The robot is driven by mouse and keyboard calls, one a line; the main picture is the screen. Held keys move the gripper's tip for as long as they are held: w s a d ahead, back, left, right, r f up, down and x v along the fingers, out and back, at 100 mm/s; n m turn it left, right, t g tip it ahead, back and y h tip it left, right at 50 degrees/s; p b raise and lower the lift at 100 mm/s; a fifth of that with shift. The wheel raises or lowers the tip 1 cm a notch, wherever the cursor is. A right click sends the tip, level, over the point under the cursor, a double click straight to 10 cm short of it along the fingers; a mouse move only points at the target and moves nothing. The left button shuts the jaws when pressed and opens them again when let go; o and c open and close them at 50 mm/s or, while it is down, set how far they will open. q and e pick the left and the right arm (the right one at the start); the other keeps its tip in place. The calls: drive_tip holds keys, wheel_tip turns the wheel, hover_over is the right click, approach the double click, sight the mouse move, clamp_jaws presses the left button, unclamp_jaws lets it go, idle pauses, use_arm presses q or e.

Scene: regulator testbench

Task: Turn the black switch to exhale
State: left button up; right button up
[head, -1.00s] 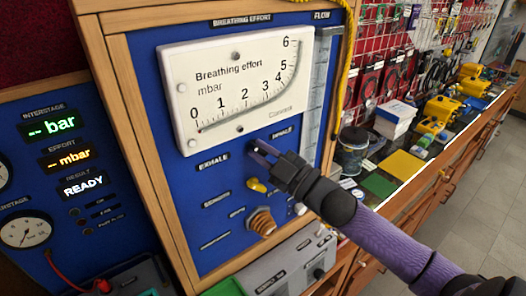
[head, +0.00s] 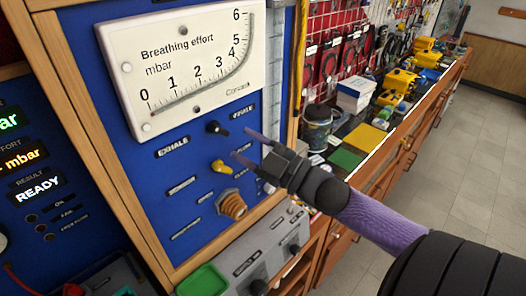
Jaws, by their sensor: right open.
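The small black switch (head: 214,127) is on the blue panel below the white breathing effort gauge (head: 190,65). It sits between the EXHALE label (head: 173,147) on its left and the INHALE label (head: 242,112) on its upper right. Which label it points to is too small to tell. My right gripper (head: 242,144) is open and empty, with its two fingers apart, just right of and slightly below the switch. The fingers do not appear to be around the switch. My left gripper is not in view.
A wooden frame edges the panel. A grey box (head: 240,256) stands below. A bench with yellow devices runs off right.

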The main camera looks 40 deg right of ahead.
drive_tip(key=v, duration=0.4)
drive_tip(key=shift+s+d+f, duration=0.1)
drive_tip(key=shift+s, duration=0.15)
